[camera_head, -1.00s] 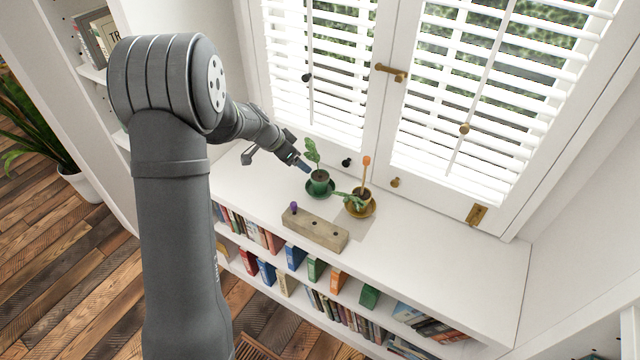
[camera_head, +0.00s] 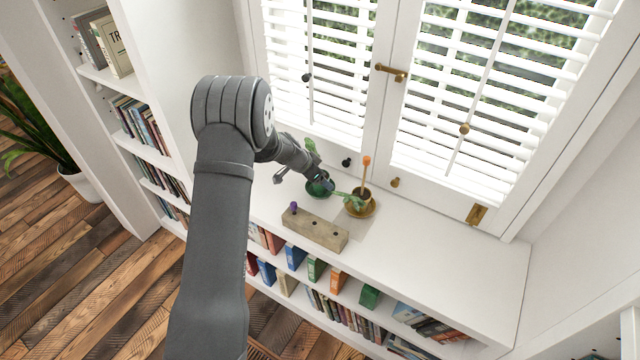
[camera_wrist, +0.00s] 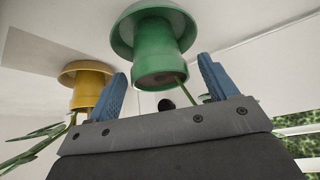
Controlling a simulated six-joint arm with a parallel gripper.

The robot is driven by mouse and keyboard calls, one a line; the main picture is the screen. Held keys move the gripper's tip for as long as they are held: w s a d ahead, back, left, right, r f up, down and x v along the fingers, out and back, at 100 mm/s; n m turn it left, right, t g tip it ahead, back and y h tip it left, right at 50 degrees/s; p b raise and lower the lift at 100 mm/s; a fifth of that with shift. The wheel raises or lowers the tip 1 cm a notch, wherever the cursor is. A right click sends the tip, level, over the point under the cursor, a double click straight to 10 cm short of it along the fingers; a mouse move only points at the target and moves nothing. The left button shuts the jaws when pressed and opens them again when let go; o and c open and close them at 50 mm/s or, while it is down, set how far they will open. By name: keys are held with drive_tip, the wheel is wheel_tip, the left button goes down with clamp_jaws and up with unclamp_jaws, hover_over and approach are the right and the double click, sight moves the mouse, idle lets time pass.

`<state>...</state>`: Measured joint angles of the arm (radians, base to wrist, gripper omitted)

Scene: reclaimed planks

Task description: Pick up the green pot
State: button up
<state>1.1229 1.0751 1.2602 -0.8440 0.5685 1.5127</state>
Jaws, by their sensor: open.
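The green pot (camera_head: 316,190) stands on its green saucer on the white shelf top, partly hidden behind my gripper (camera_head: 326,183) in the head view. A leafy plant grows from it. In the wrist view, which is upside down, the green pot (camera_wrist: 155,52) lies ahead of and between the two blue fingers of my gripper (camera_wrist: 163,66). The fingers are apart with clear space on both sides of the pot, and they do not grip it.
A yellow pot (camera_head: 360,208) with a leafy plant and an orange-topped stick stands close to the right. A wooden block (camera_head: 315,229) with a purple peg lies in front. The window blinds (camera_head: 330,95) are behind. The shelf top is clear farther right.

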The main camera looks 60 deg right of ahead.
drive_tip(key=shift+s+d+f, duration=0.1)
drive_tip(key=shift+d+f, duration=0.25)
drive_tip(key=shift+f, duration=0.15)
drive_tip(key=c, duration=1.3)
drive_tip(key=shift+a+r, duration=0.1)
drive_tip(key=shift+r, duration=0.1)
drive_tip(key=shift+a+r, duration=0.1)
drive_tip(key=shift+r, duration=0.1)
wheel_tip(320, 180, up, 11)
drive_tip(key=shift+a+r, duration=0.45)
drive_tip(key=shift+a, duration=2.85)
drive_tip(key=shift+a+r, duration=0.5)
drive_tip(key=shift+a, duration=2.75)
drive_tip(key=shift+a+r, duration=0.45)
drive_tip(key=shift+a, duration=2.85)
